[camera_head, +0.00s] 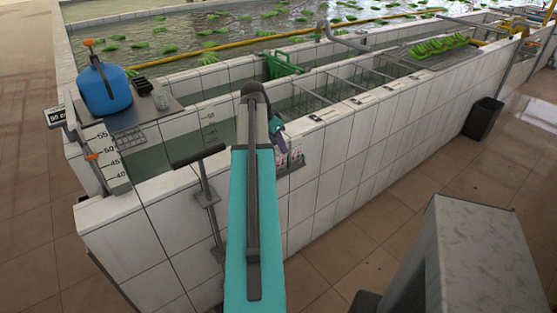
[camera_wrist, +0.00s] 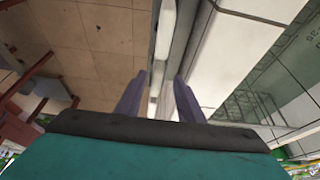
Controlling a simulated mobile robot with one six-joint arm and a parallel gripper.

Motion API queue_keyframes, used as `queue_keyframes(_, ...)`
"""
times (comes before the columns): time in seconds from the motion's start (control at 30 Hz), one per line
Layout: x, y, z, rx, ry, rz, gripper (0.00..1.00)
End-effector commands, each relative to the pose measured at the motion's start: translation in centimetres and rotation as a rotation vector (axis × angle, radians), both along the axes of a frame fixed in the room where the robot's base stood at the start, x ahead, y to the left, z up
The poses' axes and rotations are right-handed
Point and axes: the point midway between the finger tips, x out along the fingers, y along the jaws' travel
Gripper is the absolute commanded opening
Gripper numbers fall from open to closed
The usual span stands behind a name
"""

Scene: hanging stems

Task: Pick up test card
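Small white-and-pink cards (camera_head: 295,158) stand in a dark holder (camera_head: 290,168) on the outer face of the tiled wall, in the head view. I cannot tell which one is the test card. My gripper (camera_head: 279,133) is just above them, partly hidden behind my arm. In the wrist view my gripper (camera_wrist: 161,75) has its two purple-grey fingers apart. A narrow pale strip (camera_wrist: 165,35) and a grey edge run past the gap between the fingertips. I cannot tell whether the strip is a card, or whether a finger touches it.
The tiled tank wall (camera_head: 335,150) runs away to the right. A blue container (camera_head: 103,90) stands on a ledge at the left. A black bin (camera_head: 483,118) stands on the open tiled floor.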

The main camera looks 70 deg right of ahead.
Motion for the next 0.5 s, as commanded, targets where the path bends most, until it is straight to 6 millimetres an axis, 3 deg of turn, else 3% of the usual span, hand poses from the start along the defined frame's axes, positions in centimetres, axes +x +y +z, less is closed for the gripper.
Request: queue_keyframes(0.5,-0.10,-0.20,-0.67,0.000,0.000,0.001,0.34)
